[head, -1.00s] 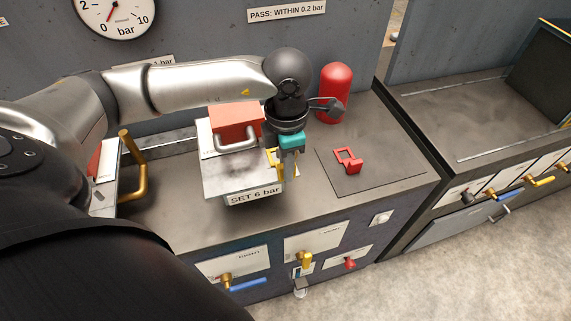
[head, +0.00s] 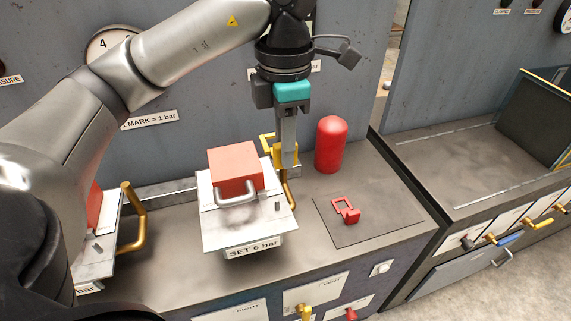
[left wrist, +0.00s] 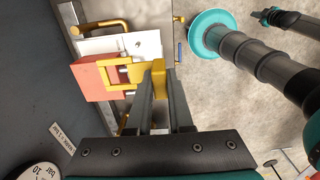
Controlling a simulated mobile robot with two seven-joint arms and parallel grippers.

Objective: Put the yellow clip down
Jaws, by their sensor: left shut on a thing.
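My left gripper (head: 286,165) points down and is shut on the yellow clip (head: 268,147). It holds the clip above the bench, just right of the box marked SET 6 bar. In the left wrist view the yellow clip (left wrist: 157,73) sits between the fingertips, its open loop reaching left over the red block. The fingers hide part of the clip. I cannot make out my right gripper.
A red block (head: 235,166) sits on the SET 6 bar box (head: 247,232), which has metal and gold handles. A red clip (head: 346,211) lies on a dark mat (head: 378,220). A red domed cylinder (head: 330,146) stands behind it. The mat's right part is clear.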

